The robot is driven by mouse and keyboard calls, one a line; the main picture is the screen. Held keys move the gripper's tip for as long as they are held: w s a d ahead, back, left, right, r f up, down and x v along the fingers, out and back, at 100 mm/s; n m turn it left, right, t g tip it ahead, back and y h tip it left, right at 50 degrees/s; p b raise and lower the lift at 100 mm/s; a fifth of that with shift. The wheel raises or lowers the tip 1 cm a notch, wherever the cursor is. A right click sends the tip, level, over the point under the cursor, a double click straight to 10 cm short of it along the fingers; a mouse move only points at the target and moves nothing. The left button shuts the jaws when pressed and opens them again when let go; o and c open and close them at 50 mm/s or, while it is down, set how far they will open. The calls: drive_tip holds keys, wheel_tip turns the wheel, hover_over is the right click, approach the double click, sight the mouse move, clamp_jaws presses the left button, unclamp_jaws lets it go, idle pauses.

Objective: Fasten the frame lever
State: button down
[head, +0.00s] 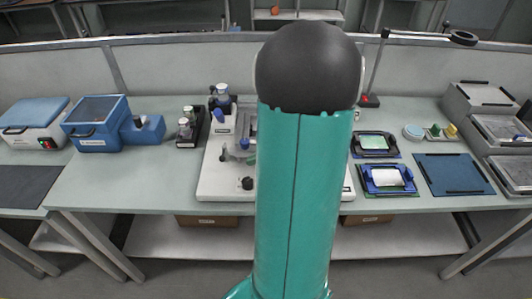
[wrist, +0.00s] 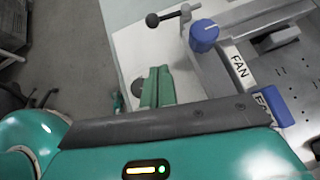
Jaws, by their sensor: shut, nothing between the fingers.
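My gripper (wrist: 157,87) shows in the wrist view as two green fingers, shut and empty, above the edge of a white base plate. Beyond them stands a machine on this white base (head: 222,183). In the wrist view it has a blue knob (wrist: 204,36), a thin bar with dark ball ends (wrist: 170,17) and labels reading "FAN" (wrist: 238,66). The fingers look apart from the knob and bar. Two blue-framed holders (head: 388,179) lie right of the machine in the head view. I cannot tell which part is the frame lever. My arm hides the machine's right part.
Left on the bench are a blue box (head: 95,123) and a dark rack with bottles (head: 190,128). On the right are a dark blue mat (head: 453,175) and grey stacked units (head: 490,120). Bare bench (head: 120,185) lies left of the machine.

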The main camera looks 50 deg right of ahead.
sight(224, 151)
drive_tip(key=w, duration=0.1)
drive_tip(key=w+a, duration=0.1)
drive_tip(key=w, duration=0.1)
drive_tip(key=w+a+f, duration=0.1)
drive_tip(key=shift+w+a, duration=0.2)
drive_tip(key=shift+w, duration=0.1)
drive_tip(key=shift+w+a, duration=0.15)
drive_tip(key=shift+w, duration=0.25)
